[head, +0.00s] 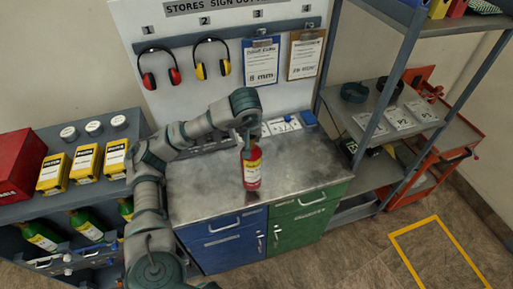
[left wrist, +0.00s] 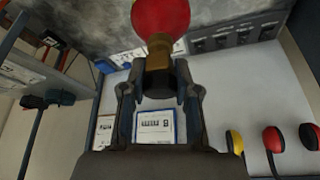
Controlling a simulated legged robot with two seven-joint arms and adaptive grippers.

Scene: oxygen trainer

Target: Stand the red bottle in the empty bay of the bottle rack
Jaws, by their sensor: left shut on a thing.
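The red bottle (head: 252,172) with a yellow label is upright over the metal bench top (head: 205,195). I cannot tell whether its base touches the bench. My left gripper (head: 249,137) is above it and shut on its neck. In the left wrist view the brass-coloured neck (left wrist: 158,72) is between the fingers of the left gripper (left wrist: 160,90), with the red body (left wrist: 160,15) beyond. Green bottles (head: 40,235) stand at the lower left in what looks like the bottle rack (head: 72,262). No empty bay shows clearly. My right gripper is not in view.
Yellow boxes (head: 86,163) and a red case (head: 20,163) stand on the left shelf. A tool board (head: 215,90) with ear defenders (head: 211,58) rises behind the bench. A grey shelf unit (head: 385,90) stands right. The bench top around the bottle is mostly clear.

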